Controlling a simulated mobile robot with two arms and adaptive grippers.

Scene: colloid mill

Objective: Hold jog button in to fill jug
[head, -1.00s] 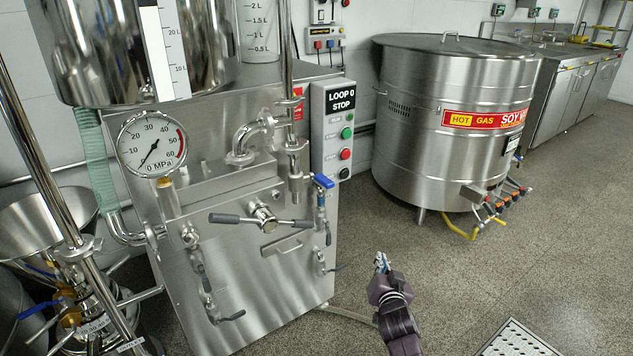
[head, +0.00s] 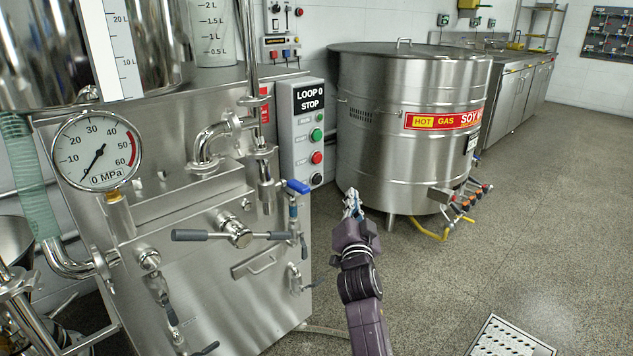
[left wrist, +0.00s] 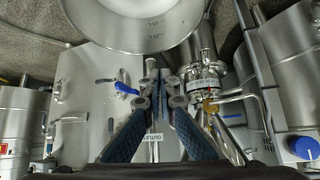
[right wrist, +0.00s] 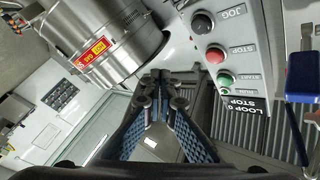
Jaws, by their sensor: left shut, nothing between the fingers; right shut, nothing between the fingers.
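The grey control panel (head: 300,133) stands on the mill's right side, with a display reading LOOP 0 STOP. Its black jog button (head: 316,180) is the lowest button; in the right wrist view the black button (right wrist: 203,23) sits beside the word JOG. My right gripper (head: 352,198) is shut and empty, to the right of and slightly below the jog button, apart from it. It also shows in the right wrist view (right wrist: 158,82). My left gripper (left wrist: 160,75) is shut and empty, seen only in the left wrist view.
A pressure gauge (head: 97,152) reads near 0 MPa. A blue-handled valve (head: 297,186) juts out just left of my right gripper. A large steel soy vat (head: 400,130) stands behind it. A floor drain (head: 510,338) lies at front right; the floor beyond is open.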

